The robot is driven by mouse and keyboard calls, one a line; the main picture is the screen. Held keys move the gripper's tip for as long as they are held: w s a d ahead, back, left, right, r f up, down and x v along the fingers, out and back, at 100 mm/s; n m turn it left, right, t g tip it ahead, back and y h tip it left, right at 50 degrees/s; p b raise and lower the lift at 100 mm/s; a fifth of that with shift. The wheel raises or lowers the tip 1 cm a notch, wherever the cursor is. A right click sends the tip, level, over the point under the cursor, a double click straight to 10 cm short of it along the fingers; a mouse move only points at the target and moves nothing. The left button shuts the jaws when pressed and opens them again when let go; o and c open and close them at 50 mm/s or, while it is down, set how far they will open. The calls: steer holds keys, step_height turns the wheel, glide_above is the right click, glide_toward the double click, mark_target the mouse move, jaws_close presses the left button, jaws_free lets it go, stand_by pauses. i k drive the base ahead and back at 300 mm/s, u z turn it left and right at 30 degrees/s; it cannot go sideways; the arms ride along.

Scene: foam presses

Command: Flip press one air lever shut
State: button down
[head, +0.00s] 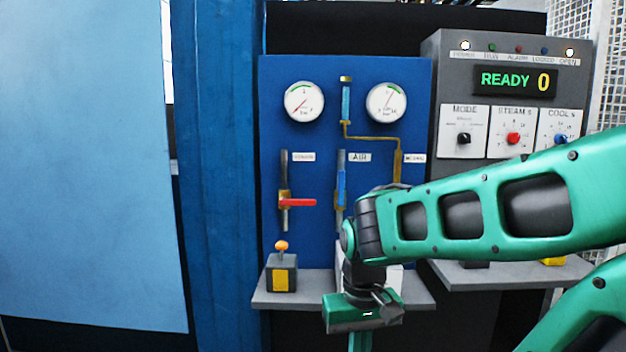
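The blue air lever (341,188) stands upright, in line with its vertical pipe, under the AIR label (360,157) on the blue panel (320,140). My gripper (360,341) is below and slightly right of the lever in the head view, pointing down and apart from it. Its fingers run toward the bottom edge of the picture, and I cannot tell whether they are open or shut. My green arm comes in from the right and covers the panel's lower right part, including most of a third valve.
A red lever (298,203) lies horizontal on the pipe left of the air lever. A box with an orange knob (282,268) stands on the grey shelf (262,299). Right is a control box (437,85) reading READY 0. Two gauges (304,101) (386,102) sit above.

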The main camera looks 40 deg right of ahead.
mark_target(342, 173)
steer(key=i, duration=1)
